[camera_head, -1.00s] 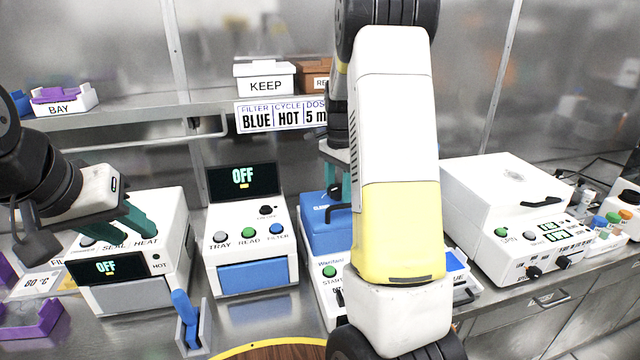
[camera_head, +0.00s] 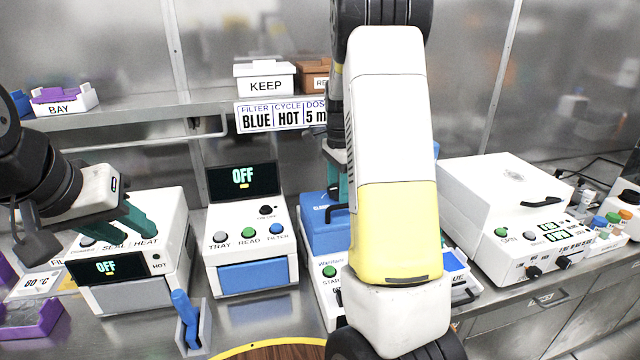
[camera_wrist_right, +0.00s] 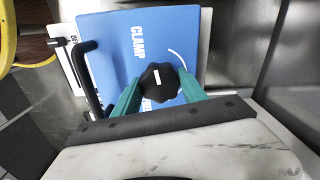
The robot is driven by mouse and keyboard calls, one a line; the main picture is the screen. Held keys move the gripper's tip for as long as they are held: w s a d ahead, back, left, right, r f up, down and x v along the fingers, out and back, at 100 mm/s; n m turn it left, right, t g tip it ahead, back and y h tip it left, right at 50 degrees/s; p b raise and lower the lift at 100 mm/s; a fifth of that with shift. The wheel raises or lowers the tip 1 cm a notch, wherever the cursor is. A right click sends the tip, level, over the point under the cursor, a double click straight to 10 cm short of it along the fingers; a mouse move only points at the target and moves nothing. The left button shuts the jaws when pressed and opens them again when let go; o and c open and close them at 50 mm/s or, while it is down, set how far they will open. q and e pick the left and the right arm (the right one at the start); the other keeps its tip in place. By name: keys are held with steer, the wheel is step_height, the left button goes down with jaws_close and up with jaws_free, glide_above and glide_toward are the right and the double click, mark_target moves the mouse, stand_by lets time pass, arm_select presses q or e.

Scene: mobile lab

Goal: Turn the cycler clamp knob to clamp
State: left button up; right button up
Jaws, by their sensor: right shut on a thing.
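The cycler (camera_head: 325,235) is the blue-lidded machine at centre, partly hidden behind my right arm. In the right wrist view, its blue lid (camera_wrist_right: 115,45) carries the printed word CLAMP and a white arc. The black clamp knob (camera_wrist_right: 160,82) has a white mark, roughly upright in that picture. A second label beside the knob is mostly hidden. My right gripper (camera_wrist_right: 158,88) is shut on the knob, one green finger on each side. My left gripper (camera_head: 135,222) is above the SEAL/HEAT machine (camera_head: 165,205), its green fingers apart with nothing seen between them.
A black handle (camera_wrist_right: 90,80) stands beside the knob on the lid. The reader with an OFF screen (camera_head: 243,180) stands left of the cycler, and a white spin machine (camera_head: 500,200) stands right. A shelf holds a KEEP box (camera_head: 265,80).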

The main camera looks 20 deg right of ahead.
mark_target(338, 188)
steer(key=o, duration=1.4)
steer(key=shift+c, duration=0.2)
step_height(338, 188, up, 8)
steer(key=shift+f, duration=0.1)
